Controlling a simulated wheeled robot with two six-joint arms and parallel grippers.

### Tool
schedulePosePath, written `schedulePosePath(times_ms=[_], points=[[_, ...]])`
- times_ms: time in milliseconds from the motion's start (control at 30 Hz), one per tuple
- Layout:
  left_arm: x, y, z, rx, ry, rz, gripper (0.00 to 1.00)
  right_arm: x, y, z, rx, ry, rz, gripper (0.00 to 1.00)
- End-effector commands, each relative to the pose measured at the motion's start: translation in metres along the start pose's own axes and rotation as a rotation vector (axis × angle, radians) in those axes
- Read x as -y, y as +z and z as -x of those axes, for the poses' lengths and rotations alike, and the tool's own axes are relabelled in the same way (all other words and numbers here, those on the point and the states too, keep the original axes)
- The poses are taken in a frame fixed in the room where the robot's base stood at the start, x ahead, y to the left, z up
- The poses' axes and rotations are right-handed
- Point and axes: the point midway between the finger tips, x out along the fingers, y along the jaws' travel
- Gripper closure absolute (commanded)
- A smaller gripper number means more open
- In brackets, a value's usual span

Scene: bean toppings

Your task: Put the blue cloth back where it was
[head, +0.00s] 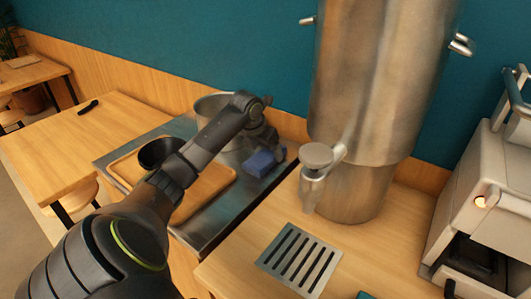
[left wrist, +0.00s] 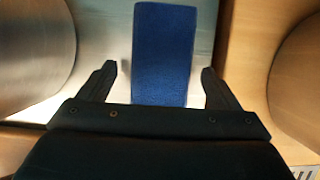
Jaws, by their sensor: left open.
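The blue cloth (head: 262,162) is a small folded block on the right part of the metal counter, next to the wooden tray. In the left wrist view the cloth (left wrist: 164,55) lies between the two spread fingers of my left gripper (left wrist: 162,82), with a gap on each side. In the head view my left gripper (head: 260,140) is just above and behind the cloth. It is open and holds nothing. My right gripper is not in view.
A steel pot (head: 212,106) stands behind my left arm. A dark bowl (head: 158,152) sits on the wooden tray (head: 190,205). A tall steel dispenser (head: 375,90) with a tap stands right of the cloth.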

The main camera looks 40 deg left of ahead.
Motion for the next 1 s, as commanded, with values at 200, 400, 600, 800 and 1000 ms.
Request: schedulePosePath(times_ms=[200, 400, 600, 800, 1000], points=[[-0.001, 0.001, 0.051, 0.004, 0.004, -0.003, 0.15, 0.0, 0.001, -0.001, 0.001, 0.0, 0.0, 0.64], [-0.001, 0.0, 0.085, 0.002, 0.003, -0.001, 0.15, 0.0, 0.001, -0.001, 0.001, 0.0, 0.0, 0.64], [0.0, 0.0, 0.099, 0.0, 0.0, 0.0, 0.15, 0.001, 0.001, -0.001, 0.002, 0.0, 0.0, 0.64], [0.0, -0.001, 0.1, -0.001, 0.0, 0.0, 0.15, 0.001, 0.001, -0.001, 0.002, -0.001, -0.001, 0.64], [0.0, 0.0, 0.1, -0.001, 0.0, 0.0, 0.15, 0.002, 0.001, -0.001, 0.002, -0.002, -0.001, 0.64]])
